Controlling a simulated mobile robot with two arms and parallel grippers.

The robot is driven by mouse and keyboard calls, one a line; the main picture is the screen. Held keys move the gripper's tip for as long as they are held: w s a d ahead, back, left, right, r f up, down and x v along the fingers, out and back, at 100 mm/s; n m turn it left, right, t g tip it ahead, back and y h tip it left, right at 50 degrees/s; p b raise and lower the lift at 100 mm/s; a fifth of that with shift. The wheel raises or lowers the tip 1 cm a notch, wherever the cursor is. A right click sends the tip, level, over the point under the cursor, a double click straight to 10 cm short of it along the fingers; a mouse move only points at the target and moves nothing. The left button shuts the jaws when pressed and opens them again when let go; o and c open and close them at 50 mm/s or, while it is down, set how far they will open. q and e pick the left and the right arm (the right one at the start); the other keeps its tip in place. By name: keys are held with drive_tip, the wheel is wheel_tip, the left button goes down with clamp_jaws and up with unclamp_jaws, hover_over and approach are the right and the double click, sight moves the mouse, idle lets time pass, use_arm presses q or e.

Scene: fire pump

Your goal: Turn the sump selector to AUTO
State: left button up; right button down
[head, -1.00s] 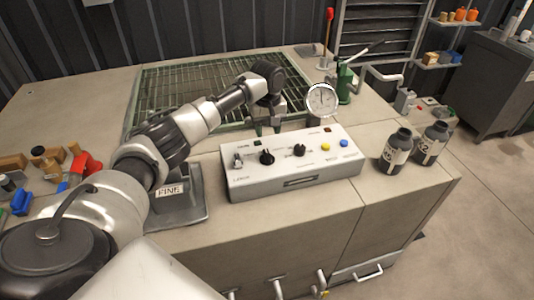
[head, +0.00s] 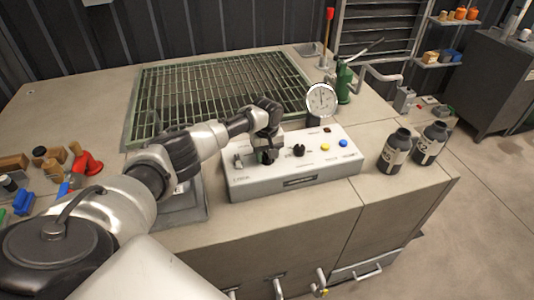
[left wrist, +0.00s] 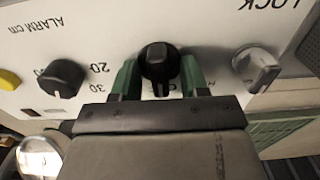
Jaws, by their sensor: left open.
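The white control panel (head: 300,184) stands on the bench. In the left wrist view, a black selector knob (left wrist: 159,62) sits between the green fingers of my left gripper (left wrist: 158,76). The fingers are apart, one on each side of the knob; I cannot tell whether they touch it. In the head view, my left gripper (head: 267,156) is over the left half of the panel and hides most of that knob. A silver key switch (left wrist: 256,68) marked LOCK is beside it, and a black alarm knob (left wrist: 60,77) is on the other side. My right gripper is not in view.
A gauge (head: 321,100) stands behind the panel. Two dark bottles (head: 394,151) stand to its right. A yellow button (head: 325,147) and a blue button (head: 344,143) are on the panel's right. A green grating (head: 190,95) lies behind.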

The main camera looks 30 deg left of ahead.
use_arm(q)
drive_tip(key=shift+c, duration=0.3)
clamp_jaws()
drive_tip(key=shift+m, duration=0.4)
drive_tip(key=shift+m+p, duration=0.4)
drive_tip(key=shift+m, duration=0.6)
drive_tip(key=m, duration=0.2)
drive_tip(key=shift+m, duration=0.3)
drive_tip(key=m, duration=0.3)
drive_tip(key=shift+p, duration=0.35)
drive_tip(key=shift+m, duration=1.8)
